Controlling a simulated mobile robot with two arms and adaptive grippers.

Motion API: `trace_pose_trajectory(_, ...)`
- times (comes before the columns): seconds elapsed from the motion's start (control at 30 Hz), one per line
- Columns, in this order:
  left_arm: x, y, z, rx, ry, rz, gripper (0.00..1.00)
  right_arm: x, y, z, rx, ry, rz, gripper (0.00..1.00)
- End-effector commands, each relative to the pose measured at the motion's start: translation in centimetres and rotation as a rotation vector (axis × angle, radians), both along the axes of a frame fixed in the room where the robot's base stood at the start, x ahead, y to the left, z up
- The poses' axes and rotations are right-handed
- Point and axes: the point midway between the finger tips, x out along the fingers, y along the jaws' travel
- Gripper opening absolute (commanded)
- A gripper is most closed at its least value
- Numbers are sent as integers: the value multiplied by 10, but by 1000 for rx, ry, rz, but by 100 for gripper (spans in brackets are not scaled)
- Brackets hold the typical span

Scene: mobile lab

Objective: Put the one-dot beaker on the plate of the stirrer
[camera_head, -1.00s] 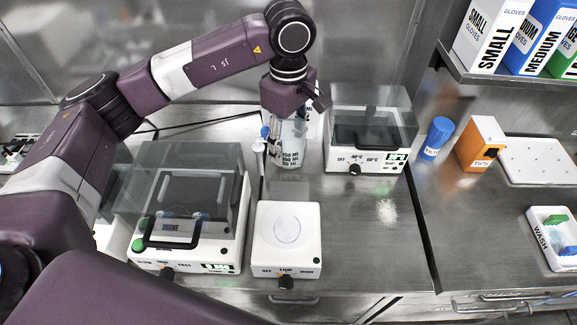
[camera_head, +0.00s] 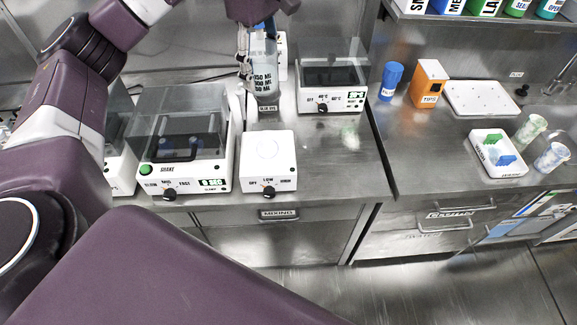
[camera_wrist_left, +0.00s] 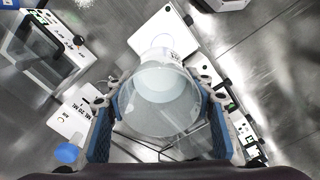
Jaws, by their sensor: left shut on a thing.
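A clear beaker (camera_head: 265,82) with black volume marks is upright behind the stirrer in the head view. My left gripper (camera_head: 257,45) is shut on it from above and behind. In the left wrist view the beaker (camera_wrist_left: 160,100) sits between the two blue-padded fingers of my left gripper (camera_wrist_left: 158,128) and looks empty. I cannot make out its dot mark, nor whether its base touches the counter. The stirrer (camera_wrist_left: 160,35) also shows in the wrist view.
A lidded shaker (camera_head: 183,165) stands left of the stirrer. A lidded heating unit (camera_head: 332,98) stands to the beaker's right. A blue bottle (camera_head: 391,80), an orange tips box (camera_head: 428,84) and a wash tray (camera_head: 498,165) are farther right. The counter right of the stirrer is clear.

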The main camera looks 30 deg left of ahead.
Motion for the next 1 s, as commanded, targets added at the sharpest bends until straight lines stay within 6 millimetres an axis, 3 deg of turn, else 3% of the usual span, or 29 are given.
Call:
trace_pose_trajectory(0.17, -2, 10, -7, -3, 3, 15, 21, 27, 9, -1, 12, -38, -3, 40)
trace_pose_trajectory(0.3, -2, 9, -35, -4, 6, 14, 21, 56, 24, -4, 32, -82, -7, 40)
trace_pose_trajectory(0.4, -2, 9, -56, -5, 5, 13, 21, 66, 32, -7, 40, -95, -8, 40)
trace_pose_trajectory(0.57, -2, 9, -90, -5, 5, 14, 21, 63, 31, -11, 38, -88, -7, 40)
trace_pose_trajectory(0.8, -2, 10, -140, -2, 3, 14, 21, 35, 19, -1, 24, -48, -3, 40)
trace_pose_trajectory(1.0, 0, 10, -158, -2, 0, 15, 21, 34, 16, 2, 20, -47, -2, 40)
